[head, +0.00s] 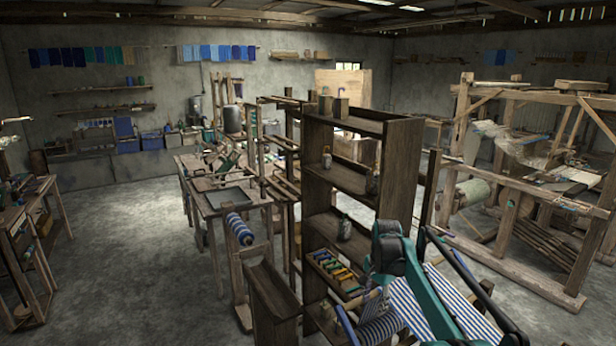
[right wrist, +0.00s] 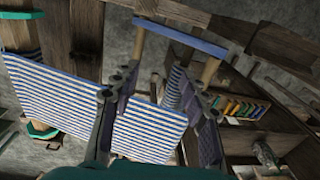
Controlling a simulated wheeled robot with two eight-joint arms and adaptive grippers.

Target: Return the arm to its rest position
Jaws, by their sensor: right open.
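My right arm, teal and black, shows at the lower right of the head view. In the right wrist view my right gripper (right wrist: 160,112) has its two dark fingers spread apart with nothing held between them. A blue-and-white striped cloth (head: 408,305) lies behind and beside my arm in the head view. It also shows in the right wrist view (right wrist: 60,98), behind the fingers. I cannot tell whether the fingers touch it. A blue bar (right wrist: 180,38) on wooden rods is beyond the fingertips. My left gripper is not in view.
A tall wooden shelf (head: 328,170) stands close to my right arm, with a tray of colourful spools (head: 335,268) low on it. A big loom (head: 510,190) is at the right. A table (head: 228,200) and a blue-striped roll (head: 240,230) are left of the shelf.

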